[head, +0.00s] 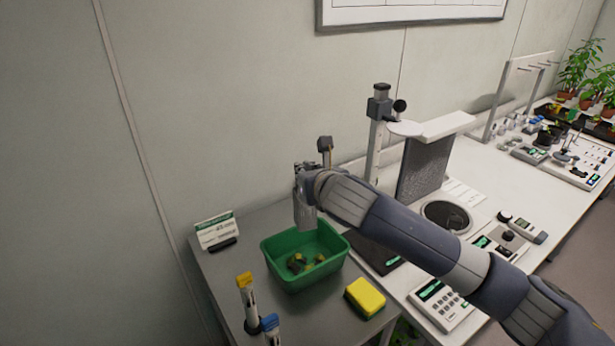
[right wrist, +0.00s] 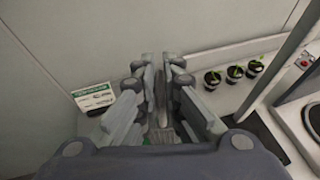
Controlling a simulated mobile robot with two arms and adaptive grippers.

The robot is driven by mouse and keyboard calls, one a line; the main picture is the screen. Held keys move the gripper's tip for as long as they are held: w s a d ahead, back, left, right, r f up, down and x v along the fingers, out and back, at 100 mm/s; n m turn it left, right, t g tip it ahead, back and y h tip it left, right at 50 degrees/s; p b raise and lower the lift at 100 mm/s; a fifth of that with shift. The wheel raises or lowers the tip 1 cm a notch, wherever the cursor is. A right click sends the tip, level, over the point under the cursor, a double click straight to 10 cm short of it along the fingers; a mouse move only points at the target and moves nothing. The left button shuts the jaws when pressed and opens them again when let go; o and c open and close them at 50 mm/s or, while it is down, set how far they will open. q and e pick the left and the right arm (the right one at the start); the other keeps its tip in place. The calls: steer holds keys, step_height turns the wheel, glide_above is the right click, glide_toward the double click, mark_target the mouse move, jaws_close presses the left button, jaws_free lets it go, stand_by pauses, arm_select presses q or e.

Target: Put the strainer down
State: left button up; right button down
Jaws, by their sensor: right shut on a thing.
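My right gripper (head: 306,212) points down over the green tub (head: 285,283), near its back rim. In the right wrist view the gripper (right wrist: 164,66) is shut on a thin grey piece (right wrist: 161,100), which I take to be the strainer's handle. The strainer's bowl is not clearly seen; the gripper and arm hide much of it. Several small dark and yellowish pieces (head: 300,263) lie in the tub. My left gripper is not in view.
A yellow sponge (head: 366,297) lies right of the tub. A label stand (head: 217,233) stands to its left. Yellow-capped (head: 246,290) and blue-capped (head: 270,327) items stand in front. Instruments and a dark round plate (head: 446,215) occupy the white bench at right.

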steer(key=s+d+m+h+b, duration=0.2)
steer(key=s+d+b, duration=0.1)
steer(key=s+d, duration=0.5)
steer(key=s+d+f+m+t+h+b, duration=0.1)
steer(key=s+d+m+h+b, duration=0.1)
steer(key=s+d, duration=0.7)
steer(key=d+b, duration=0.1)
steer(key=d, duration=0.4)
steer(key=shift+s+d+f+h, duration=0.15)
steer(key=shift+d+f+h, duration=0.15)
steer(key=shift+h, duration=0.1)
steer(key=shift+f, duration=0.1)
